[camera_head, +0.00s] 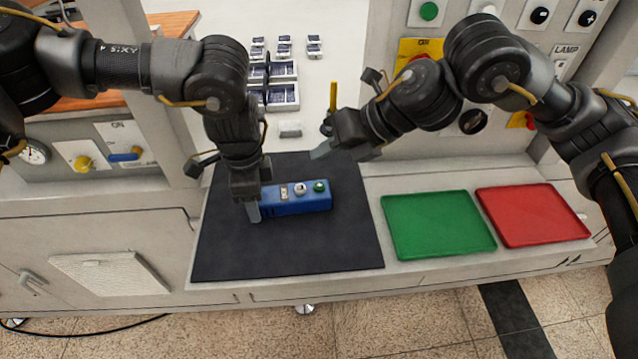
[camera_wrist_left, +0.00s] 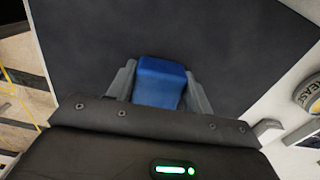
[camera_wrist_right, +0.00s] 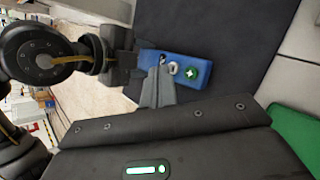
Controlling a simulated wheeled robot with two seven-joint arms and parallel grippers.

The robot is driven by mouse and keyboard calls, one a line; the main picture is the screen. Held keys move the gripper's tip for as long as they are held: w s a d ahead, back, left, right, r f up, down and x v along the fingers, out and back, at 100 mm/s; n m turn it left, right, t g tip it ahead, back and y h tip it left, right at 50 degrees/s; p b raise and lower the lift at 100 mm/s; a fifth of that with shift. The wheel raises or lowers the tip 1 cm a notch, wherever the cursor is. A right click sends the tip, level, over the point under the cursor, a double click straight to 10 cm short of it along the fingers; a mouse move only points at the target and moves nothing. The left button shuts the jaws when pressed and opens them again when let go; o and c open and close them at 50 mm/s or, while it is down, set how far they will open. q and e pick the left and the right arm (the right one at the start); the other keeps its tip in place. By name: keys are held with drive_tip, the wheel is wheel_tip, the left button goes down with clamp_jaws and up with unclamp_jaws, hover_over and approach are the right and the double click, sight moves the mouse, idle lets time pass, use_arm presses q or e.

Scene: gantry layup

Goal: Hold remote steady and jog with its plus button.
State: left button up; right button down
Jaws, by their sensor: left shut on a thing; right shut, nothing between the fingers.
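The blue remote (camera_head: 308,204) lies on the dark mat (camera_head: 290,255). Its top has a light switch, a grey knob and a green plus button (camera_head: 319,186) near its right end. My left gripper (camera_head: 254,208) is shut on the remote's left end; the left wrist view shows the blue end (camera_wrist_left: 161,82) between its fingers. My right gripper (camera_head: 320,152) is shut and empty, above and behind the remote. In the right wrist view its closed fingertips (camera_wrist_right: 158,80) overlap the remote's near edge in the picture, left of the plus button (camera_wrist_right: 191,72); contact cannot be told.
A green tray (camera_head: 437,252) and a red tray (camera_head: 533,243) sit right of the mat. Panels with knobs and buttons stand at the back.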

drive_tip(key=shift+f, duration=2.65)
drive_tip(key=shift+f, duration=0.1)
drive_tip(key=shift+f, duration=0.3)
drive_tip(key=shift+f, duration=0.5)
idle(0.8)
drive_tip(key=shift+r, duration=0.9)
drive_tip(key=shift+r, duration=2.55)
